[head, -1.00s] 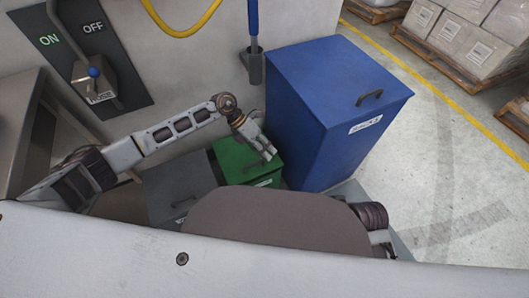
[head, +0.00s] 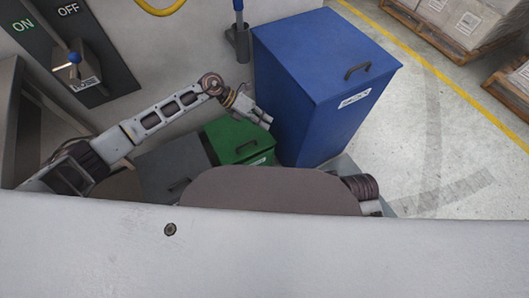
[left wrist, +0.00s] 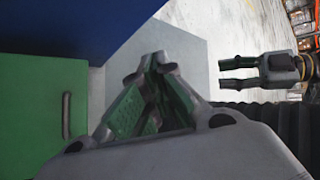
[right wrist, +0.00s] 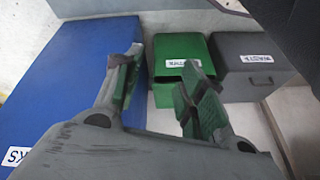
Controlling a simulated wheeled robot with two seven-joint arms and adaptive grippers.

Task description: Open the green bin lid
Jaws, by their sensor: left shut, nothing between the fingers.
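The green bin (head: 226,136) stands between a grey bin and a tall blue bin; its lid looks down, with a dark handle on top. It shows at the left of the left wrist view (left wrist: 30,125) and in the upper middle of the right wrist view (right wrist: 178,47). My left gripper (head: 268,120) is shut and empty, above the green bin's far right corner and beside the blue bin. Its fingers meet in the left wrist view (left wrist: 157,62). My right gripper (right wrist: 162,72) is open and empty; its fingers frame the green bin from a distance.
The blue bin (head: 322,60) stands close on the right, with a handle on its lid. The grey bin (head: 165,168) is on the left. A wall panel with a lever (head: 70,60) is at the upper left. Floor on the right is clear up to pallets of boxes (head: 450,18).

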